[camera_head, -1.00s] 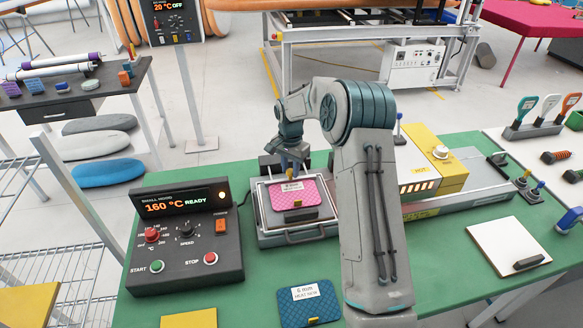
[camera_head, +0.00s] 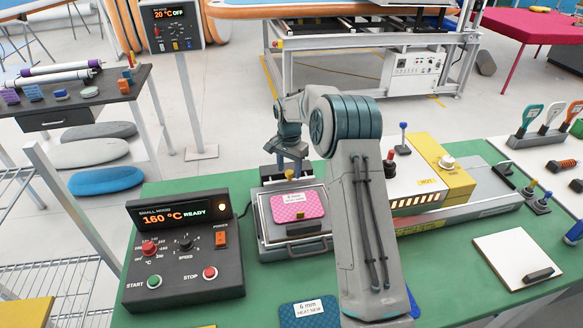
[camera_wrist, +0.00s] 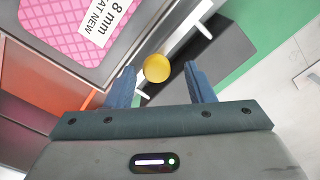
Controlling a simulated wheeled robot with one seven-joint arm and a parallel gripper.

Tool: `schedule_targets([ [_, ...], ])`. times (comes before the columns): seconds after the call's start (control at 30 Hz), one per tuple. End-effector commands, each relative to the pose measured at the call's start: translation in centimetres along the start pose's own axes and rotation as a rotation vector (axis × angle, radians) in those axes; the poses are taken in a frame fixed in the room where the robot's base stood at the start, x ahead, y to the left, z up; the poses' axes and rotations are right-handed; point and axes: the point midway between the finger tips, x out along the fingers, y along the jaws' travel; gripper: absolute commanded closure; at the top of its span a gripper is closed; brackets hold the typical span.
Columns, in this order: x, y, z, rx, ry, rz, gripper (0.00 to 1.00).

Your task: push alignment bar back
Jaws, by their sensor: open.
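A dark bar with a yellow round knob (camera_head: 290,174) lies across the back of the metal tray (camera_head: 262,233); I take it as the alignment bar. In the wrist view the knob (camera_wrist: 157,68) shows between my fingertips, with the dark bar (camera_wrist: 190,58) around it. A pink textured pad (camera_head: 298,205) marked 8 mm lies in the tray, in front of the bar. My gripper (camera_head: 291,156) is open, just above and behind the knob, holding nothing. I cannot tell whether a finger touches the knob.
A control box (camera_head: 185,250) reading 160 °C READY stands left of the tray. A yellow and white heater unit (camera_head: 440,180) is on the right. A blue pad (camera_head: 305,312) lies in front, and a white board (camera_head: 512,260) at the right.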

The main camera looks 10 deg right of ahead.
Motion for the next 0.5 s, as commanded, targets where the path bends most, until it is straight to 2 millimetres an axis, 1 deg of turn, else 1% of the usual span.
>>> schedule_targets([
  [0.07, -0.2, 0.0, 0.0, 0.0, 0.0, 0.0, 0.52],
  [0.17, -1.1, -0.1, 0.0, -0.001, 0.002, -0.002, 0.52],
  [0.27, -2.9, -0.1, 0.1, -0.002, 0.003, -0.003, 0.52],
  [0.5, -8.5, -0.1, 0.0, 0.0, 0.004, -0.004, 0.52],
])
